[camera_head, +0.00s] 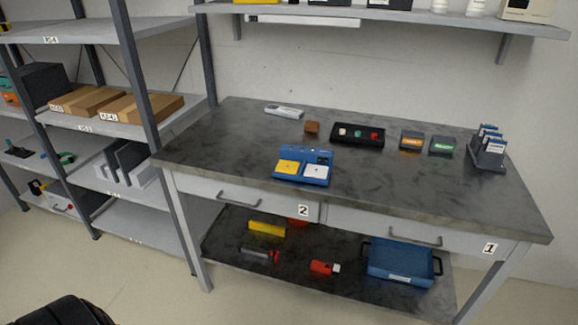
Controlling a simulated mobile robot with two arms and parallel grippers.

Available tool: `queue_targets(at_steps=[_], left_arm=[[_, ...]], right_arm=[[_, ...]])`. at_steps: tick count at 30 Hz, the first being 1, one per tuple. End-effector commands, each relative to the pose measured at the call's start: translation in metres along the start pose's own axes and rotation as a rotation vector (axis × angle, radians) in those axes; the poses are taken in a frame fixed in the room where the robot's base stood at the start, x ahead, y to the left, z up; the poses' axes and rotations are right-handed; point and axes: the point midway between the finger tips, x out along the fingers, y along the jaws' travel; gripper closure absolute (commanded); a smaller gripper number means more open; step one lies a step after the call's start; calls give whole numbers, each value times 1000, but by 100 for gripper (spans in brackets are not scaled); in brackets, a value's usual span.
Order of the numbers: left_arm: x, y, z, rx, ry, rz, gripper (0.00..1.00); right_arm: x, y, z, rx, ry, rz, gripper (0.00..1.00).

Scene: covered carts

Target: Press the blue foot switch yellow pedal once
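The blue foot switch (317,157) sits near the front edge of the dark workbench top, left of its middle. Its yellow pedal (288,167) is on the left side and a white pedal (316,171) is on the right side. Nothing covers either pedal. Neither of my grippers shows in the head view. A black rounded shape at the bottom left corner is cut off by the frame.
The workbench (230,139) also holds a brown block (312,127), a black tray (345,139) with small items, two small boxes and a dark rack (487,155). Drawers and a lower shelf are below. A shelving unit (152,90) stands at left. The floor in front is clear.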

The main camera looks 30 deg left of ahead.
Motion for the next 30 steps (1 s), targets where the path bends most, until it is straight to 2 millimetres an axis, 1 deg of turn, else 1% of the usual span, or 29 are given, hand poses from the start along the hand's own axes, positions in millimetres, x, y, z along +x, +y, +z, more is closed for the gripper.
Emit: queue_targets(at_steps=[1,9,30], left_arm=[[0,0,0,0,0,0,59],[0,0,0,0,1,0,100],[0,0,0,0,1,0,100]], right_arm=[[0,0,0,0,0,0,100],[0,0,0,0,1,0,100],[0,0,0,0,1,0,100]])
